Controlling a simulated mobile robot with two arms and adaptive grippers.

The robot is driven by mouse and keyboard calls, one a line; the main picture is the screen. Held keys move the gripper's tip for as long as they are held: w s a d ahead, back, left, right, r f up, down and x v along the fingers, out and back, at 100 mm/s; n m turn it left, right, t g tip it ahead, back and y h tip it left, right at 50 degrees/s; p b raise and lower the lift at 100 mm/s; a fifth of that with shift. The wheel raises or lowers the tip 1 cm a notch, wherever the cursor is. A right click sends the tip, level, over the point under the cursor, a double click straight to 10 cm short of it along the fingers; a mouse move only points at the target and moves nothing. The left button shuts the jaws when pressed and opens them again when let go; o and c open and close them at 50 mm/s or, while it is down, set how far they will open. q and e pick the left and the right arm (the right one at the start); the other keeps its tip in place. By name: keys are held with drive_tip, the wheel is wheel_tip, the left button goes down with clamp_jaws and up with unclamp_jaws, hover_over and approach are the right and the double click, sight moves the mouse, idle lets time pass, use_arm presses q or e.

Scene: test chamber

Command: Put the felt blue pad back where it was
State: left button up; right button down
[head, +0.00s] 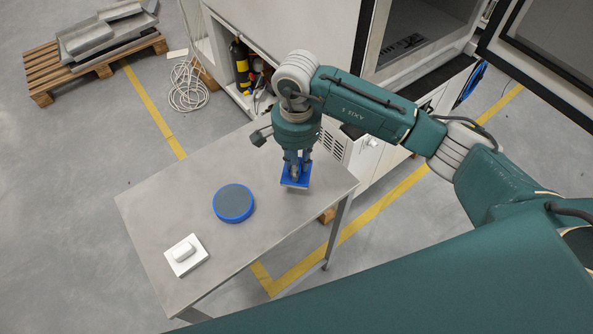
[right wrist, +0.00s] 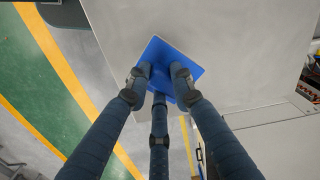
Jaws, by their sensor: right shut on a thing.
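A square blue pad (head: 289,181) is in my right gripper (head: 296,168), near the right end of the grey table (head: 165,213). The gripper points down and its fingers are closed on the pad's middle part. In the right wrist view the pad (right wrist: 177,52) shows as a flat blue square beyond the fingers (right wrist: 163,88), which hide part of it. I cannot tell whether the pad touches the table top or is held just above it. My left gripper is in neither view.
A round blue-rimmed disc with a grey top (head: 233,202) lies mid-table. A white square piece with a raised white block (head: 185,254) lies near the table's front left. An open-doored machine (head: 415,35) stands behind the table. Table top between these pieces is clear.

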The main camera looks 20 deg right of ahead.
wheel_tip(320, 180, down, 4)
drive_tip(key=shift+r+p, duration=0.1)
drive_tip(key=shift+p, duration=0.55)
drive_tip(key=shift+f, duration=0.3)
drive_tip(key=c, duration=1.5)
unclamp_jaws()
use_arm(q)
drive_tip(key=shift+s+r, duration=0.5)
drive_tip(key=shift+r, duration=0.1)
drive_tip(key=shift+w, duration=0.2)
use_arm(e)
drive_tip(key=shift+r, duration=0.1)
